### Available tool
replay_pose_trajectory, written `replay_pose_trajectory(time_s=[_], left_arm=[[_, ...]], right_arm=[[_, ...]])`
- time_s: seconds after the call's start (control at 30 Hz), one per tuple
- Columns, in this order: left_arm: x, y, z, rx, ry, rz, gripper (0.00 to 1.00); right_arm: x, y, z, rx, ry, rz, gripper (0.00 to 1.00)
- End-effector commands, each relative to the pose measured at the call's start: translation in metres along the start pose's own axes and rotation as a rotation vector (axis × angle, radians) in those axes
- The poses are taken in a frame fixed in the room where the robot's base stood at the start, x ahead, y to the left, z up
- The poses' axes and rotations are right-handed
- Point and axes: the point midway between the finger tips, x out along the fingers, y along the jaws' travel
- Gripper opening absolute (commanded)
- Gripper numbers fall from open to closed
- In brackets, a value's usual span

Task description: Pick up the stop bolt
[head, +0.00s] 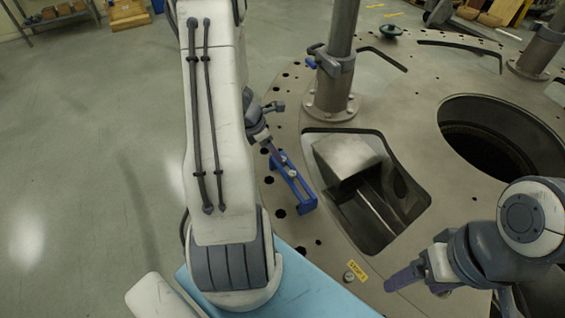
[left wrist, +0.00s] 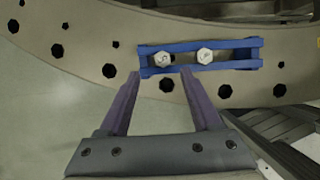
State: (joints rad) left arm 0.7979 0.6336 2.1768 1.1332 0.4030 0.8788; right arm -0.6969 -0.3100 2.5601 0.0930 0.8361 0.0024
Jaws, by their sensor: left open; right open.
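Two silver hex-headed bolts stand in a blue rack (left wrist: 228,66) on the plate. One bolt (left wrist: 162,59) is left of the other bolt (left wrist: 204,56) in the left wrist view. The rack (head: 305,199) also shows in the head view, beside the plate's square opening. My left gripper (left wrist: 158,78) is open and empty, its purple fingertips just short of the rack near the left bolt. In the head view my left gripper (head: 273,149) is at the rack's far end, partly behind my arm. My right gripper (head: 403,279) is open at the lower right, over the plate.
A yellow STOP 1 label (head: 358,271) lies beside a small metal bolt head or fitting (head: 349,277) on the plate (head: 400,120). A flanged post (head: 335,75) rises behind the rack. A square opening (head: 375,215) and a large round hole (head: 490,145) cut the plate.

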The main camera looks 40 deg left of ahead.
Motion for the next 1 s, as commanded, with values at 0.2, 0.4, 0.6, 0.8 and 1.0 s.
replay_pose_trajectory(time_s=[0.2, 0.4, 0.6, 0.8, 1.0], left_arm=[[0.030, -0.005, 0.002, 0.002, 0.002, -0.005, 0.65], [0.050, -0.004, 0.003, 0.003, 0.000, -0.002, 0.65], [0.050, -0.004, 0.003, 0.003, 0.000, -0.001, 0.65], [0.050, -0.004, 0.003, 0.003, 0.000, -0.001, 0.04], [0.050, -0.004, 0.003, 0.003, -0.001, -0.001, 0.00]], right_arm=[[0.004, 0.000, 0.000, 0.000, 0.000, 0.000, 0.80], [0.008, 0.001, 0.000, -0.001, 0.000, 0.000, 0.80], [0.007, 0.001, 0.000, -0.001, 0.000, 0.000, 0.80], [0.007, 0.001, 0.000, 0.000, 0.000, 0.000, 0.80], [0.007, 0.001, 0.000, 0.000, 0.000, 0.000, 0.80]])
